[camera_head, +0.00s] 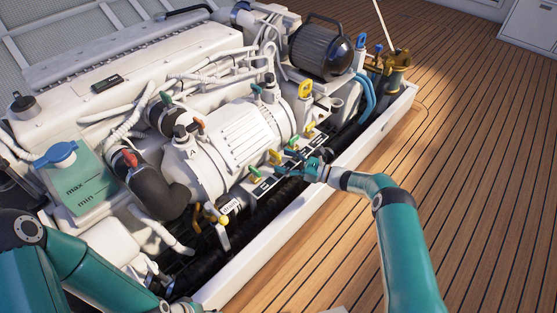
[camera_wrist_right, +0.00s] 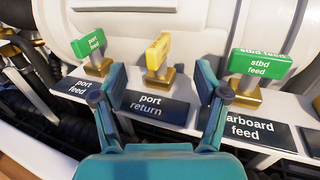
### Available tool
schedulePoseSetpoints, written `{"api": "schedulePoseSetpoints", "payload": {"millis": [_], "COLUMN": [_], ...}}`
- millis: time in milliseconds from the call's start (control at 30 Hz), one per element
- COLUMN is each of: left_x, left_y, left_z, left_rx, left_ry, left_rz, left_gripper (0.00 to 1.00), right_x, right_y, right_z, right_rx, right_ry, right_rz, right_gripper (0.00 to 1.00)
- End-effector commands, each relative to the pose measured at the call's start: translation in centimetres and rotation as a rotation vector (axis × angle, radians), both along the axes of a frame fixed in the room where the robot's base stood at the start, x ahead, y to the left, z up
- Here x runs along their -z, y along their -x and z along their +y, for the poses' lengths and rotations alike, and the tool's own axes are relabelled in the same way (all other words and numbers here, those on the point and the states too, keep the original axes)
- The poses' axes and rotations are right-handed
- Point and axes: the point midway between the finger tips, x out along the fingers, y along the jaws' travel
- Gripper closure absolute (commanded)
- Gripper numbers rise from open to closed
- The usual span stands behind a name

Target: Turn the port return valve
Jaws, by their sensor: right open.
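The port return valve has a yellow handle (camera_wrist_right: 158,53) on a brass stem, above a dark "port return" label (camera_wrist_right: 157,106). Its handle looks turned more toward the camera than the green ones beside it. In the head view it is the yellow handle (camera_head: 274,157) in the valve row. My right gripper (camera_head: 297,167) is open in front of this row. In the right wrist view its fingers (camera_wrist_right: 162,85) stand left and right of the yellow handle, with no visible contact. My left gripper (camera_head: 186,307) is at the bottom edge, mostly cut off.
The green port feed handle (camera_wrist_right: 89,44) stands to the left and the green starboard feed handle (camera_wrist_right: 262,66) to the right, close by. Another yellow handle (camera_head: 308,128) is farther along the row. Hoses and engine parts crowd behind. The wooden deck (camera_head: 480,130) at right is clear.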

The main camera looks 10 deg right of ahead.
Motion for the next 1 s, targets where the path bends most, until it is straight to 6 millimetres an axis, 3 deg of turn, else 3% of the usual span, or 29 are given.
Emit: {"api": "schedulePoseSetpoints", "payload": {"millis": [300,500,1000], "left_x": [0.0,0.0,0.1], "left_y": [0.0,0.0,0.0], "left_z": [0.0,0.0,0.0], "left_rx": [0.0,0.0,0.0], "left_ry": [0.0,0.0,0.0], "left_rz": [0.0,0.0,0.0], "left_gripper": [0.6,0.6,0.6], "right_x": [0.0,0.1,0.1], "right_y": [3.9,5.5,6.0], "right_z": [-5.2,-7.3,-7.8], "right_rx": [0.003,0.001,-0.001], "right_ry": [-0.001,0.0,0.0], "right_rz": [0.001,0.0,0.0], "right_gripper": [0.27,0.27,0.27]}}
